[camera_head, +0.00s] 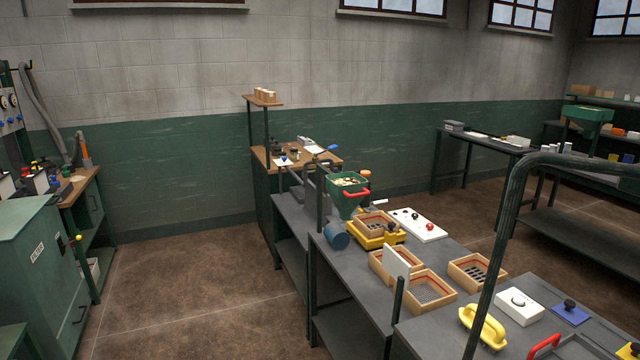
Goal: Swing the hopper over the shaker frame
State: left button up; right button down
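The green hopper (345,203) is a funnel holding pale lumps, with a red handle (356,193) on its front right side. It hangs beside a dark upright post on the grey bench. The shaker frame (374,239) is yellow and carries a wooden-rimmed sieve box. It sits on the bench just right of and below the hopper. The hopper's narrow lower end shows at the left edge of the sieve box; I cannot tell whether any of it is above the box. Neither of my grippers is in view.
A blue cylinder (335,236) lies left of the shaker frame. Wooden sieve trays (430,287) and a white panel with knobs (418,224) are on the benches. A dark green tube (507,225) crosses the near right. The floor (190,290) left of the benches is clear.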

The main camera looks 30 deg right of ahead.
aim_at(348, 190)
jog(key=i+l, duration=0.4)
jog(key=l, duration=0.15)
jog(key=i+l+u, duration=0.1)
jog(key=i+l, duration=0.35)
jog(key=k+l, duration=0.15)
jog(key=l, duration=0.1)
